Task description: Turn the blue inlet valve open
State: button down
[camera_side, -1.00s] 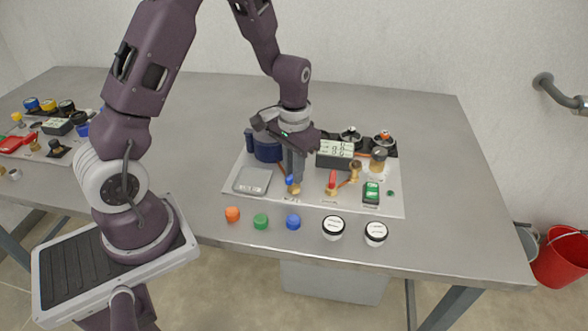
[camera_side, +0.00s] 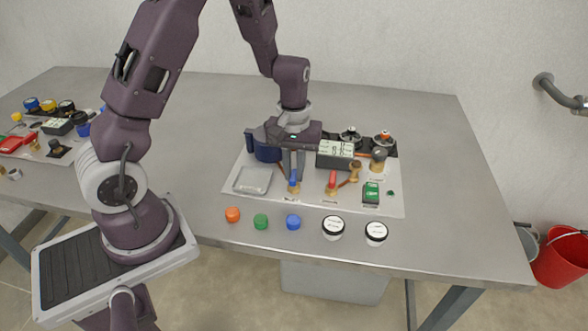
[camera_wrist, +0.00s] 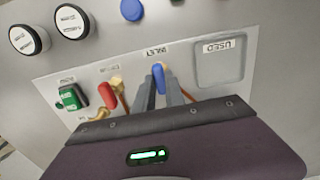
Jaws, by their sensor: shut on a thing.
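The blue inlet valve (camera_side: 293,180) has a blue handle on a brass body and stands on the white panel (camera_side: 225,186). In the wrist view its blue handle (camera_wrist: 158,78) sits between my fingertips, near a label that seems to read "INLET". My gripper (camera_side: 293,176) points down at the valve and is shut on the blue handle; in the wrist view my gripper (camera_wrist: 160,88) has a finger on each side of it. The fingers hide much of the brass body.
A red-handled valve (camera_side: 332,181) stands just right of the blue one. A grey tray (camera_side: 253,180) lies to the left, with a dark blue part (camera_side: 266,150) behind it. A plate stack (camera_side: 336,155) and a green switch (camera_side: 371,191) are to the right. Coloured caps (camera_side: 261,221) lie in front.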

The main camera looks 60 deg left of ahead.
aim_at(294, 174)
dwell(0.5)
jog(key=c, duration=1.4)
grip_release()
jog(key=shift+r, duration=0.1)
notch_tip(294, 174, up, 6)
jog(key=shift+d+r, duration=0.1)
jog(key=shift+r, duration=0.55)
jog(key=s+d+r+m+t, duration=0.2)
jog(key=s+d+r+m, duration=0.3)
jog(key=r, duration=0.6)
jog(key=s+d+r+m+t, duration=0.1)
jog(key=s+r+m, duration=0.1)
jog(key=s, duration=0.5)
jog(key=s+d+r+m+t, duration=0.2)
jog(key=s, duration=0.5)
jog(key=shift+t, duration=0.3)
